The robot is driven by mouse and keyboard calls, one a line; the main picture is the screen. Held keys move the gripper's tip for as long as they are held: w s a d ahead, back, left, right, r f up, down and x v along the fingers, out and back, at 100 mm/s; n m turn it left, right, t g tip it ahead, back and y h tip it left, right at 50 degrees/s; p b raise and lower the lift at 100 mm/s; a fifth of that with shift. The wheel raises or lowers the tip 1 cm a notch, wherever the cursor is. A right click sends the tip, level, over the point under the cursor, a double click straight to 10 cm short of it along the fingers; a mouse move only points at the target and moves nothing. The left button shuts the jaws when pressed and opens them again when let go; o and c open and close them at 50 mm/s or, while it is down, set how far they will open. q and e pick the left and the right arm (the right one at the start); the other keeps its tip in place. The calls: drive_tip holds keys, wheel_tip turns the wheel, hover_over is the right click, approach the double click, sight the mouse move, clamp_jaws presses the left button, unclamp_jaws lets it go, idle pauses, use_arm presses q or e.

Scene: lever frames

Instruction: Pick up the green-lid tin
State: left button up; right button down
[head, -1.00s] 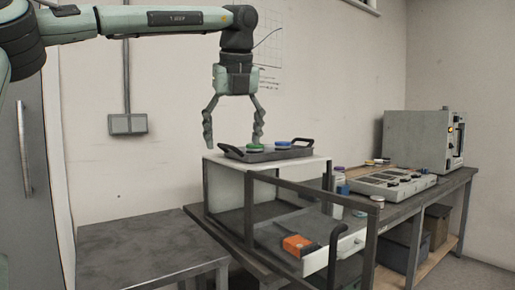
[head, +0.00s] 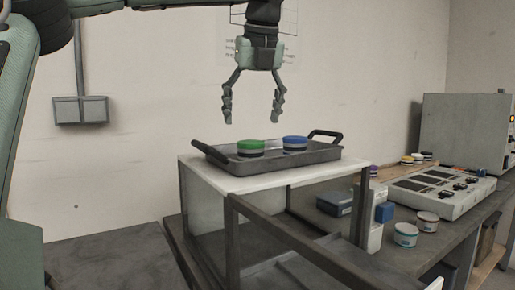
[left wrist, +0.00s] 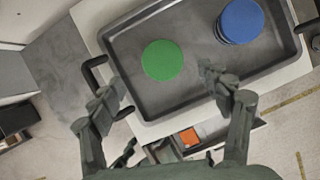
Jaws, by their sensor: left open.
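The green-lid tin (head: 251,147) sits in the left part of a dark tray (head: 317,156). A blue-lid tin (head: 295,143) stands to its right in the same tray. My left gripper (head: 252,120) is open and empty above the tray, pointing down, apart from both tins. In the left wrist view the green lid (left wrist: 162,60) lies ahead of the open fingers (left wrist: 165,95), roughly between their lines, with the blue lid (left wrist: 240,22) at upper right. My right gripper is not in view.
The tray, with raised black handles (head: 325,134), rests on a white-topped stand (head: 225,180). Small tins (head: 405,235), a blue box (head: 335,203) and a control panel (head: 440,190) occupy the bench at right. An orange object (left wrist: 189,137) lies lower down.

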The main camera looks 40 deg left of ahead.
sight(251, 141)
use_arm(q)
drive_tip(key=shift+w+a, duration=0.15)
drive_tip(key=shift+w, duration=0.05)
drive_tip(key=shift+w+a+f, duration=0.1)
drive_tip(key=shift+a+f, duration=0.05)
drive_tip(key=shift+f, duration=0.2)
drive_tip(key=x, duration=0.6)
drive_tip(key=shift+d+f+p, duration=0.2)
drive_tip(key=shift+d+p, duration=0.1)
drive_tip(key=shift+a+f, duration=0.1)
drive_tip(key=shift+f, duration=0.15)
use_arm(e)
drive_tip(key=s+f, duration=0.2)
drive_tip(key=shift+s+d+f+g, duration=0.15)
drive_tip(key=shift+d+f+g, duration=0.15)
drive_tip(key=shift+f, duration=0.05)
use_arm(q)
drive_tip(key=shift+c, duration=0.3)
drive_tip(key=c, duration=1.2)
drive_tip(key=shift+c, duration=0.3)
drive_tip(key=shift+r, duration=0.15)
